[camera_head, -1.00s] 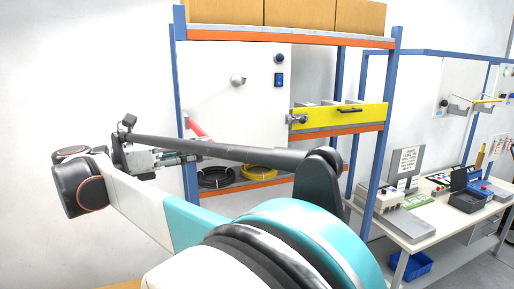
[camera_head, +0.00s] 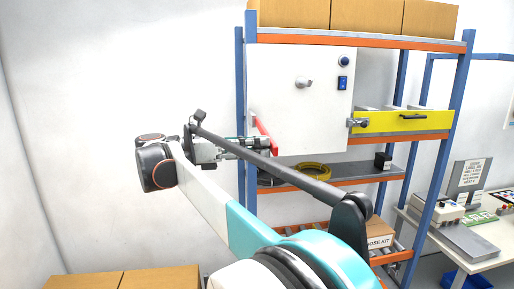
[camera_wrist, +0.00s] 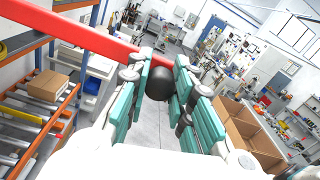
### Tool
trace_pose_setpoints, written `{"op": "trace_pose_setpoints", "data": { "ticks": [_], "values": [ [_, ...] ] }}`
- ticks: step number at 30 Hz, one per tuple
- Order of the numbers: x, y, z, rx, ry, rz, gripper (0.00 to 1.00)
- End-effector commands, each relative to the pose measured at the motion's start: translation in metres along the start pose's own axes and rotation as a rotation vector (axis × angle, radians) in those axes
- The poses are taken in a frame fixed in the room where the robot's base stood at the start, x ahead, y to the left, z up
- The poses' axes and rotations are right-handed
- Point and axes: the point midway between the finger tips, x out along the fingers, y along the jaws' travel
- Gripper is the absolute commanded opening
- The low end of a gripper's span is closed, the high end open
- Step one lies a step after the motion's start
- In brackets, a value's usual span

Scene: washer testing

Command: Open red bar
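The red bar (camera_head: 266,137) slants down to the right along the left part of a white panel (camera_head: 310,110) in the head view. In the wrist view the red bar (camera_wrist: 72,29) runs from the upper left to the left fingertip, where its far end is partly hidden. My gripper (camera_head: 254,143) is at the bar's lower part, partly hidden by my arm. In the wrist view my gripper (camera_wrist: 168,62) has its teal fingers apart. A dark rounded piece (camera_wrist: 160,86) shows between them; I cannot tell what it belongs to. Whether the fingers touch the bar is unclear.
The panel stands on a blue and orange rack (camera_head: 465,100). A yellow drawer front (camera_head: 405,121) is right of it. A yellow coil (camera_head: 313,171) lies on the shelf below. Cardboard boxes (camera_head: 140,280) stand at lower left. A bench (camera_head: 470,243) is at right.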

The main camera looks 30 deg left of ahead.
Motion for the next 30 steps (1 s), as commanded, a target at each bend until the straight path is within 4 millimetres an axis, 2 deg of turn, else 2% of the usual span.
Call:
{"op": "trace_pose_setpoints", "data": {
  "ticks": [1,3,10,16,18,21,30],
  "values": [
    [0.0,0.0,0.006,0.002,-0.01,0.007,0.3],
    [0.0,0.0,0.006,0.002,-0.01,0.007,0.4],
    [0.0,-0.002,0.014,0.001,-0.009,0.006,0.4],
    [0.001,-0.009,0.048,-0.001,-0.008,0.006,0.41],
    [0.001,-0.013,0.061,-0.002,-0.008,0.007,0.45],
    [0.001,-0.015,0.076,-0.002,-0.006,0.005,0.45],
    [0.0,-0.02,0.098,0.0,-0.002,0.003,0.45]
  ]
}}
